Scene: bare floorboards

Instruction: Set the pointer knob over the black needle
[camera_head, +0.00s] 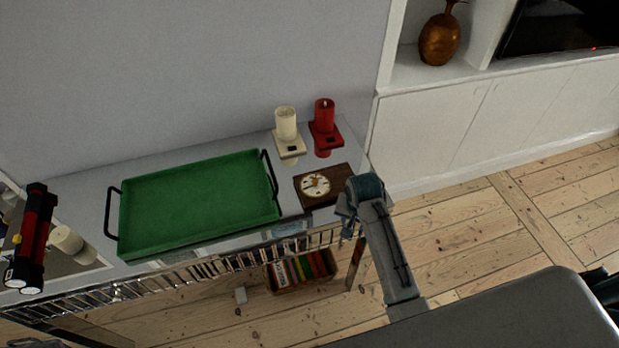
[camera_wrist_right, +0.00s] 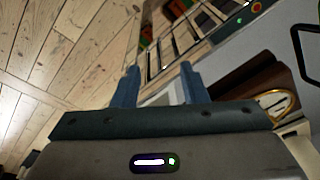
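A dark wooden block (camera_head: 333,193) with a round white and gold dial (camera_head: 315,186) on its top sits near the right end of the grey shelf top. The pointer knob and the black needle are too small to tell apart. In the right wrist view the block (camera_wrist_right: 238,78) and the gold rim of the dial (camera_wrist_right: 281,106) show at the right, outside the fingers. My right gripper (camera_head: 349,222) is beside the block's right front corner. In the right wrist view its two blue fingers (camera_wrist_right: 159,88) are apart with nothing gripped. My left gripper is not clearly visible.
A green tray (camera_head: 140,242) with black handles fills the middle of the shelf top (camera_head: 75,188). A red and black torch (camera_head: 36,232) is at far left. A basket of books (camera_head: 285,288) sits below.

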